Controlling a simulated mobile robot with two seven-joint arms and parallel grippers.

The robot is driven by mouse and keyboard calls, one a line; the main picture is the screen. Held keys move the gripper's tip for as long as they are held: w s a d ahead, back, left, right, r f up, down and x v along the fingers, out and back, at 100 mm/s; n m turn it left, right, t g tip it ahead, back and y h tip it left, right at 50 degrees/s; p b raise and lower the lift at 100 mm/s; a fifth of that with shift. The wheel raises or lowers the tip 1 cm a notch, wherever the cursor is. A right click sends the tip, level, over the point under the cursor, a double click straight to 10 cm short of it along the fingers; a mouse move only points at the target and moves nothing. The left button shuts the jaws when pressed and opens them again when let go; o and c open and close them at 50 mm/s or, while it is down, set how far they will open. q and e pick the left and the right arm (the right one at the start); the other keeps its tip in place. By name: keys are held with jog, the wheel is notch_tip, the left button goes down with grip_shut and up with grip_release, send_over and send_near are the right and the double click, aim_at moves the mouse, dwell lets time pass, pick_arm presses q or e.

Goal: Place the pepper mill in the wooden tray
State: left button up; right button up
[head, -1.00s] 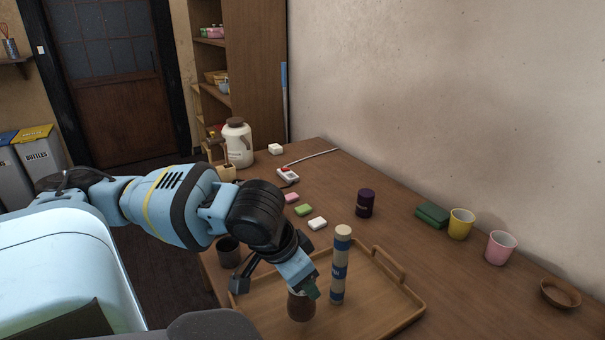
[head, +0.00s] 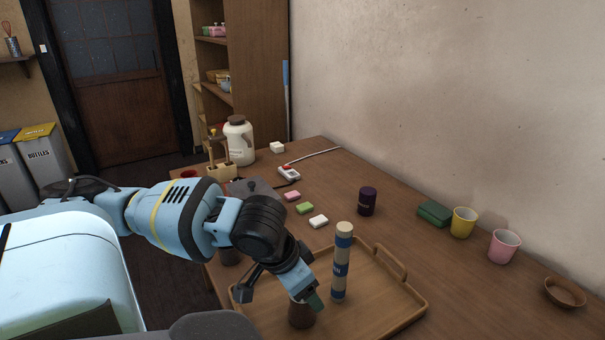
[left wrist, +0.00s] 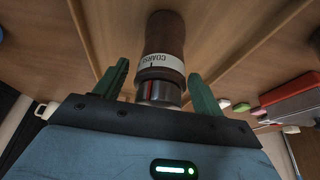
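The pepper mill (head: 301,316) is a dark brown upright cylinder at the near left part of the wooden tray (head: 385,321). In the left wrist view the mill (left wrist: 166,40) shows a white band lettered "COARSE" and a metallic end towards my gripper. My left gripper (head: 312,299) is at the mill's upper end. In the left wrist view its green fingers (left wrist: 160,90) stand apart on either side of the mill, with a visible gap at each side. The mill's base is not clearly visible. My right gripper is not in view.
A tall blue-and-tan cylinder (head: 341,262) stands in the tray close right of the mill. Beyond the tray are small blocks (head: 305,208), a dark purple canister (head: 367,201), yellow (head: 463,223) and pink (head: 503,247) cups, and a bowl (head: 565,292). The tray's right part is bare.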

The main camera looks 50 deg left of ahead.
pick_arm(q)
jog(key=shift+s+a+r+p, duration=0.1)
jog(key=shift+s+r+p, duration=0.1)
jog(key=shift+r+p, duration=0.3)
jog(key=p+v, duration=0.8)
jog(key=v, duration=0.3)
jog(key=shift+r, duration=0.2)
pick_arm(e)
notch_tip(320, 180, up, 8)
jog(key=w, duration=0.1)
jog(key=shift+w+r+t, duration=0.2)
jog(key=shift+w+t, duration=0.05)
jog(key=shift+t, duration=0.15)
